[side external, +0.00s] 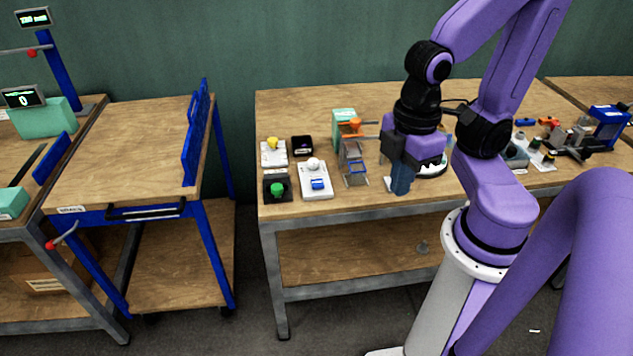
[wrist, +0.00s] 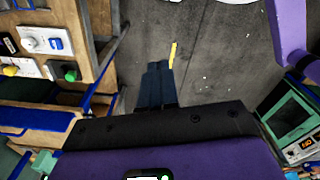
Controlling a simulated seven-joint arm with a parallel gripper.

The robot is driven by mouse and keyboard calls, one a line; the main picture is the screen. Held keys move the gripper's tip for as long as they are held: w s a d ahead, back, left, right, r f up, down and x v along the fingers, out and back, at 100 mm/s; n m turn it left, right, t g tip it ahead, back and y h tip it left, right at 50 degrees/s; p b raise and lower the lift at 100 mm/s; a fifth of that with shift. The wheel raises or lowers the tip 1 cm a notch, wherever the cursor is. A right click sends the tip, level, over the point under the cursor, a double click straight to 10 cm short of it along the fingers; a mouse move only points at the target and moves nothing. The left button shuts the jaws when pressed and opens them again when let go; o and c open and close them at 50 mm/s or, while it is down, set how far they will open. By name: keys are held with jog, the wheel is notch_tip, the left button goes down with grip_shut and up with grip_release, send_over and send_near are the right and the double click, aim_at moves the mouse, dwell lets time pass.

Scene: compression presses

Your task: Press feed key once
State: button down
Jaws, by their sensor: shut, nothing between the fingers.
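Several small controls stand at the left end of the middle bench. A green button (side external: 277,187) sits on a black base, and it shows in the wrist view (wrist: 70,74). A white plate (side external: 316,192) carries a white knob (side external: 313,163) and a blue key (side external: 318,184); the blue key also shows in the wrist view (wrist: 56,43). A yellow knob (side external: 272,143) is on another white plate behind the green button. No label readable here tells which is the feed key. My gripper (side external: 400,191) is shut and empty, pointing down, right of these controls; its fingers show in the wrist view (wrist: 157,68).
A grey stand with orange parts (side external: 353,160) is between the controls and my gripper. A black box (side external: 302,146) sits behind the white plate. A blue-framed wooden cart (side external: 130,150) stands left of the bench across a gap. The bench front (side external: 330,205) is fairly clear.

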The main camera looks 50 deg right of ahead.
dwell(0.5)
jog(key=w+a+f+m+g+y, duration=0.1)
jog(key=w+f+m+g+y, duration=0.15)
jog(key=m, duration=0.55)
jog(key=w+a+f+m+g+y, duration=0.1)
jog(key=w+m, duration=0.3)
jog(key=m, duration=0.4)
jog(key=m+t+y, duration=0.3)
jog(key=m+t, duration=0.6)
jog(key=m, duration=2.3)
send_over(321, 181)
notch_tip(321, 181, down, 9)
jog(key=shift+r, duration=0.15)
jog(key=shift+n, duration=0.3)
jog(key=shift+f, duration=4.4)
jog(key=shift+f, duration=0.2)
